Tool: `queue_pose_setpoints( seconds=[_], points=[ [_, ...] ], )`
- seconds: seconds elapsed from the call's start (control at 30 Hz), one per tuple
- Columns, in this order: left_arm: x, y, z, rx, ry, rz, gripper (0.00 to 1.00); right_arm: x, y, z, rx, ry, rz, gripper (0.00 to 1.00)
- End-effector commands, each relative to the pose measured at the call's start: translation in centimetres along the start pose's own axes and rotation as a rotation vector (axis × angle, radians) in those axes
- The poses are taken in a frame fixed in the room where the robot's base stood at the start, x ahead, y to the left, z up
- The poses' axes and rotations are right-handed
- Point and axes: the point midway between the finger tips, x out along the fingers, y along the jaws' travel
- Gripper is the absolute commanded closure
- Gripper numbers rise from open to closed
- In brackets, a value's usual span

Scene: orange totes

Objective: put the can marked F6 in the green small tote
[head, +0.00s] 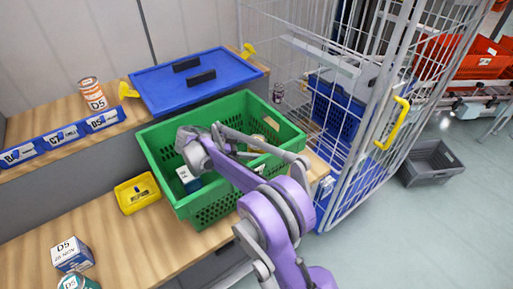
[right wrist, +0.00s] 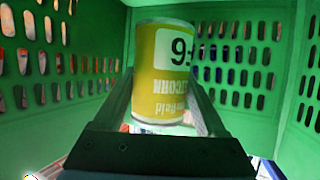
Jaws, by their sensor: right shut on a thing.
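The can marked F6 (right wrist: 165,75) is yellow-green with a white label; its print reads upside down in the right wrist view. My right gripper (right wrist: 160,100) is shut on it, a finger on each side. Green perforated walls of the green small tote (head: 288,131) surround it. In the head view my purple and grey right arm reaches into this tote. A yellowish patch (head: 257,142) behind the arm looks like the can, mostly hidden. I cannot tell whether the can touches the tote floor. My left gripper is not in view.
A white and blue box (head: 188,179) lies in the tote. A blue tote lid (head: 225,84), an orange-white can (head: 92,95), a yellow bin (head: 137,194) and a D5 box (head: 71,254) are on the benches. A wire cage (head: 345,150) stands to the right.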

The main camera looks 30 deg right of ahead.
Motion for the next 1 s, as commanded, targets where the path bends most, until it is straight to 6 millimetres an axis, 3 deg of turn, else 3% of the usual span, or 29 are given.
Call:
queue_pose_setpoints(
  seconds=[0.1,0.13,0.27,0.5,0.63,1.0],
  points=[
    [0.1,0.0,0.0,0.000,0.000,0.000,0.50,0.1,0.0,0.1,0.000,0.001,0.000,1.00],
    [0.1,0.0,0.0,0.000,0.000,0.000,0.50,0.1,0.0,0.2,0.000,0.000,0.000,0.23],
    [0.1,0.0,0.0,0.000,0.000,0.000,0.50,0.1,0.0,0.2,0.000,0.000,0.000,0.00],
    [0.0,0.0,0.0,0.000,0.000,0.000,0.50,0.0,0.0,0.2,0.000,0.000,0.000,0.00],
    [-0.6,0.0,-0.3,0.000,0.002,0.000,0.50,-0.5,0.0,-1.0,0.000,0.000,-0.001,0.00],
    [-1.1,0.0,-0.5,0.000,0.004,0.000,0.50,-6.7,-0.1,-1.0,0.000,0.000,-0.002,0.00]
  ],
)
